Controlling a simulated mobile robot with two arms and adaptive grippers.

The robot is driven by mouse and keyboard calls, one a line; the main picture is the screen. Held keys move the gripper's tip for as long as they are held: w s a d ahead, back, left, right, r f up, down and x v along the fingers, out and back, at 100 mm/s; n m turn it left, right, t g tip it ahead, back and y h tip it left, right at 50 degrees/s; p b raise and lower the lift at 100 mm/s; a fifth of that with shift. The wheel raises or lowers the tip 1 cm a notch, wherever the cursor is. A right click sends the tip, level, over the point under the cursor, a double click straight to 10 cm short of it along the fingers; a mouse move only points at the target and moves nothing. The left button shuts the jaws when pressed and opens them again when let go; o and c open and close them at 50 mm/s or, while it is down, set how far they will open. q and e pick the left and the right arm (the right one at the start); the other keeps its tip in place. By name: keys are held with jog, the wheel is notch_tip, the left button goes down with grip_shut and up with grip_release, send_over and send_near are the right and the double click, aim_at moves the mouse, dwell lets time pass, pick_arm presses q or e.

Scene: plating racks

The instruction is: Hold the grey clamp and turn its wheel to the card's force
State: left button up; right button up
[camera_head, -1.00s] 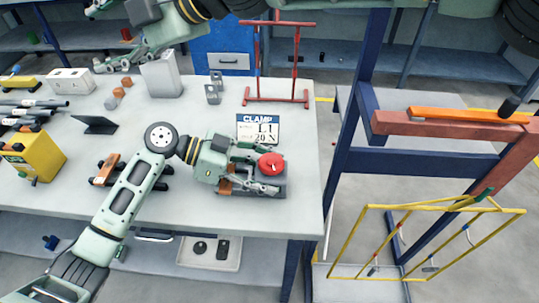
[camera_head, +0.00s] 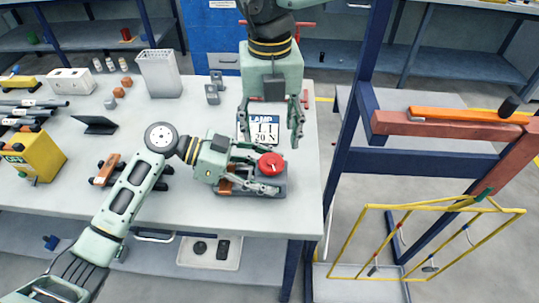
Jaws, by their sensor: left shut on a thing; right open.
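The grey clamp (camera_head: 275,188) sits on the bench near its right edge, with a red wheel (camera_head: 271,164) on top. My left gripper (camera_head: 262,171) reaches in from the left and is shut on the clamp, its fingers along the clamp's left part. My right gripper (camera_head: 270,135) hangs from above with its fingers spread and empty, above and behind the wheel, apart from it. The card (camera_head: 264,131) stands behind the clamp and reads "L1" and "20 N"; its "CLAMP" heading is partly covered by the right gripper's fingers.
A yellow box (camera_head: 38,157), a dark stand (camera_head: 95,124) and a grey bin (camera_head: 159,73) stand on the bench (camera_head: 190,120) at left and back. A blue frame (camera_head: 420,162) and yellow rack (camera_head: 430,205) stand to the right.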

aim_at(269, 162)
notch_tip(269, 162, down, 9)
jog(key=shift+r, duration=0.15)
jog(key=shift+a, duration=0.1)
jog(key=c, duration=1.1)
